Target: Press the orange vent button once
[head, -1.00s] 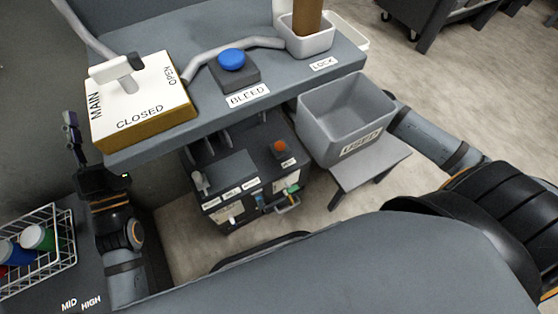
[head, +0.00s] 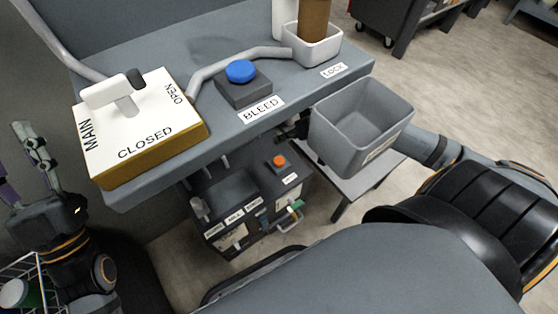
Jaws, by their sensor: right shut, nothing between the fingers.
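The orange button (head: 279,161) is a small round cap on a dark square base, on top of the dark machine (head: 240,196) under the shelf. A small white label in front of it is too small to read. My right gripper (head: 284,134) is shut and empty, partly hidden between the shelf edge and the grey bin. It is just behind and above the orange button, and a gap shows between them. My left gripper (head: 30,160) is at the far left, with its fingers spread and empty, away from the button.
The grey bin (head: 335,137) stands on a small stool (head: 372,178), close right of the button. The shelf (head: 225,150) overhangs the machine and carries a blue BLEED button (head: 241,70) and a MAIN valve box (head: 150,158). A wire basket (head: 38,272) is at lower left.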

